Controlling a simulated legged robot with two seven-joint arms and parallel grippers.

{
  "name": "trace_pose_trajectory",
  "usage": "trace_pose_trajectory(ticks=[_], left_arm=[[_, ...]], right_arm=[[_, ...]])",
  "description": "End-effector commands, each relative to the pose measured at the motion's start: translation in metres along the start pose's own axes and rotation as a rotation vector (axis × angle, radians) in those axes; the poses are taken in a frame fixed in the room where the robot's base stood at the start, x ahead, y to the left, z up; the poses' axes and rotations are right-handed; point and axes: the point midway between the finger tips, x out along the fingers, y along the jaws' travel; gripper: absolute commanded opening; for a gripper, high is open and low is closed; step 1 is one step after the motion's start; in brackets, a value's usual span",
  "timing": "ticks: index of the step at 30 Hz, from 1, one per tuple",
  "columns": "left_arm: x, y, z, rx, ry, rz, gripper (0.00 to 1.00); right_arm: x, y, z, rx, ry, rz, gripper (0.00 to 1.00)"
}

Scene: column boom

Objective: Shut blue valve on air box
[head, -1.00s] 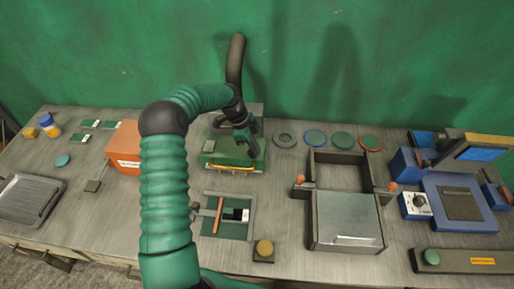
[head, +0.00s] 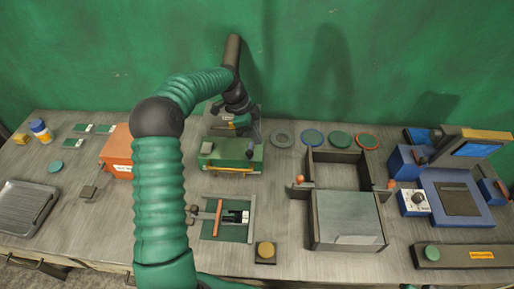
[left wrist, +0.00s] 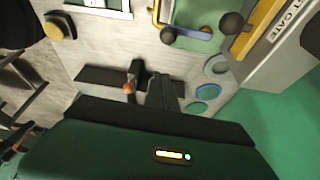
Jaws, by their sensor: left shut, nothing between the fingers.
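The air box appears to be the green box (head: 232,154) with a yellow bar on its front, at the back centre of the bench. In the left wrist view its green top (left wrist: 205,42) carries a blue bar (left wrist: 193,32) that looks like the valve lever, with round black knobs near it. My left gripper (head: 252,137) is over the right part of the box, shut and empty. In the left wrist view the lever is apart from the grey fingers (left wrist: 162,95). The arm hides part of the box's back in the head view. My right gripper is not in view.
An orange box (head: 117,150) stands left of my arm. Several round discs, including a blue one (head: 313,138), lie right of the green box. An open dark-walled bin (head: 334,157) and blue equipment (head: 447,205) stand further right. A green wall closes the back.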

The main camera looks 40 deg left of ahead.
Motion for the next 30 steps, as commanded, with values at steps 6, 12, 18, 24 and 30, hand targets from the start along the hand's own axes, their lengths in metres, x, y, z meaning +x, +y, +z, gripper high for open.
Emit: trace_pose_trajectory(ticks=[6, 12, 18, 24, 30], left_arm=[[-0.035, -0.001, -0.002, 0.001, 0.000, -0.003, 0.00], [-0.042, -0.001, 0.000, 0.002, 0.002, 0.001, 0.00], [-0.042, -0.001, 0.000, 0.001, 0.002, 0.001, 0.00], [-0.038, 0.002, -0.004, -0.006, -0.006, 0.004, 0.00], [0.005, 0.063, -0.059, -0.210, -0.147, -0.022, 0.00]], right_arm=[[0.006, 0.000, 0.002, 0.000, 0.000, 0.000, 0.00], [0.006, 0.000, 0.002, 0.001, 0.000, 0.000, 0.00], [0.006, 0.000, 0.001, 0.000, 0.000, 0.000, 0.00], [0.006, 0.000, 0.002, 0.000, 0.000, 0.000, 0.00], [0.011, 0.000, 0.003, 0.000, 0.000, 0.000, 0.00]])
